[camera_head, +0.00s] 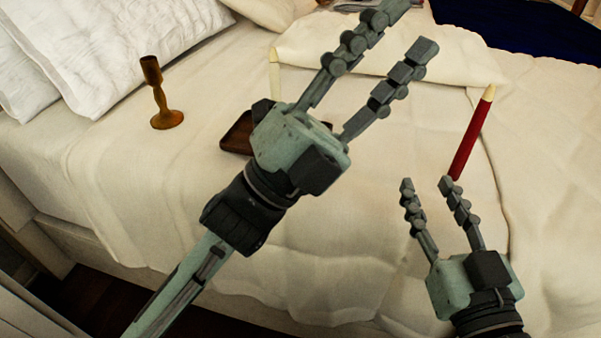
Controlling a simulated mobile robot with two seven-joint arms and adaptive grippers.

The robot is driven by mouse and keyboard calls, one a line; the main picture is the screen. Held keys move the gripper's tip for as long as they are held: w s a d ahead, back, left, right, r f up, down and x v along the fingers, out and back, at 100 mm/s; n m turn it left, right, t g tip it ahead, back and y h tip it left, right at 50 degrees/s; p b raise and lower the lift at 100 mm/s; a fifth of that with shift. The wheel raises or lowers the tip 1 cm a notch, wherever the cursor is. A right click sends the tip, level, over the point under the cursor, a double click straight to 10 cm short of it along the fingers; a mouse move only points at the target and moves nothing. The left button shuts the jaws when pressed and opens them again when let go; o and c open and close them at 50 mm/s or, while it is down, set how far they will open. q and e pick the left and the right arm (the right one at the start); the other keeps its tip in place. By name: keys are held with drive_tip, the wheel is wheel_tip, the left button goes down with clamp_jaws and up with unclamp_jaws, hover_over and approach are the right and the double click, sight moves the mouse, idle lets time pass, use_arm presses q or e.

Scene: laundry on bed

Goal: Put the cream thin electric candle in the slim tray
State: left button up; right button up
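The cream thin candle (275,76) stands upright just left of my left gripper, its lower end hidden behind that gripper. A dark brown slim tray (237,134) lies on the bed, mostly covered by the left gripper's body. I cannot tell whether the candle's base is in the tray or behind it. My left gripper (408,30) is open and empty, its fingers spread toward the upper right. My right gripper (427,183) is open at the lower right, nothing between its fingers. A red candle (472,132) with a cream tip rises beyond its right fingertip; contact is unclear.
A brass-coloured candlestick (161,98) stands on the bed at the left. White pillows (85,45) fill the upper left. A folded cream blanket (390,55) lies at the back, with dark blue cloth (530,28) beyond it. The bed cover (345,250) between my arms is clear.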

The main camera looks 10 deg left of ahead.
use_arm(q)
drive_tip(key=w+a+f+n+t+y, duration=0.1)
drive_tip(key=a+f+n+y, duration=0.2)
drive_tip(key=f+n+y, duration=0.2)
drive_tip(key=w+a+f+n+y, duration=0.1)
drive_tip(key=a+f+n+y, duration=0.2)
drive_tip(key=f+n+y, duration=0.2)
drive_tip(key=w+a+f+n+t+y, duration=0.1)
drive_tip(key=a+f+n+y, duration=0.2)
drive_tip(key=n, duration=1.1)
wheel_tip(320, 180, down, 6)
drive_tip(key=shift+f+t+y, duration=0.25)
drive_tip(key=shift+t+y, duration=0.05)
drive_tip(key=shift+y, duration=1.3)
drive_tip(key=shift+s+f+n, duration=0.1)
drive_tip(key=shift+f+n, duration=0.2)
drive_tip(key=shift+f, duration=0.05)
